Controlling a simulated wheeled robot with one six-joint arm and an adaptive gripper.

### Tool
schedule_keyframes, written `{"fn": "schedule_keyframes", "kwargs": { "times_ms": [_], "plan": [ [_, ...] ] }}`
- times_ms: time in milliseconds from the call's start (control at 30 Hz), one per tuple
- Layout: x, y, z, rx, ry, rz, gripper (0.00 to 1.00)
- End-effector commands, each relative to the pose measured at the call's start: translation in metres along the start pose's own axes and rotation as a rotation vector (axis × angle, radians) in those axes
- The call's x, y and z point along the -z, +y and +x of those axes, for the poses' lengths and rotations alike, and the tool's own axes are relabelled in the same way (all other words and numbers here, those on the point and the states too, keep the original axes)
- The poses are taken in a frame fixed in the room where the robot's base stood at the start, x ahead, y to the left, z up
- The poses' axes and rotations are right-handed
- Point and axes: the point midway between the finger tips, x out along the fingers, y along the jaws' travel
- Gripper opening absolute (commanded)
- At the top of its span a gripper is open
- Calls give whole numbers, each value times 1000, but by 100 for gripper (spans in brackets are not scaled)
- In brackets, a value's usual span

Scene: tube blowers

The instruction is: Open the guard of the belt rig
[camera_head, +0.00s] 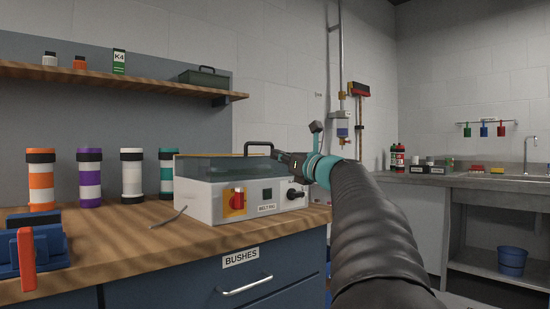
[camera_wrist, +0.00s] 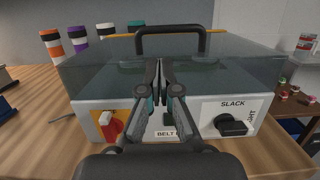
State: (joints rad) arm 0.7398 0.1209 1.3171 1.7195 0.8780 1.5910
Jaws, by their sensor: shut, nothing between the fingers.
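The belt rig (camera_head: 245,200) is a white box on the wooden bench, with a red rotary switch on a yellow plate, a small dark button and a black slack knob on its front. Its guard (camera_head: 208,168) is a clear greenish cover lying down on the box, also in the wrist view (camera_wrist: 100,72). A black arched handle (camera_wrist: 170,30) stands on the guard and shows in the head view (camera_head: 258,144). My gripper (camera_wrist: 153,66) is shut and empty, over the front of the guard, its tips pointing at the handle. In the head view my gripper (camera_head: 281,156) is just right of the handle; contact cannot be told.
Several banded tubes, among them a teal one (camera_head: 166,172), stand left of the rig. A thin grey tool (camera_head: 180,213) lies before it. A blue fixture (camera_head: 38,250) is at the bench's left. A wooden shelf (camera_head: 120,80) runs above the bench.

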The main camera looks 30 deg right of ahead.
Motion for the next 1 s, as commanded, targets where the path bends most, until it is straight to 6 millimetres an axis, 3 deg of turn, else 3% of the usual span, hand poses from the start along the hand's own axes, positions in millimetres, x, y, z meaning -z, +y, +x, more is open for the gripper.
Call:
{"fn": "schedule_keyframes", "kwargs": {
  "times_ms": [200, 400, 600, 1000],
  "plan": [
    [0, 1, 40, -3, 2, 0, 0],
    [0, 1, 65, -1, 2, -1, 0],
    [1, 1, 74, -1, 2, -2, 0],
    [-1, 1, 73, 0, 2, -2, 0]
  ]
}}
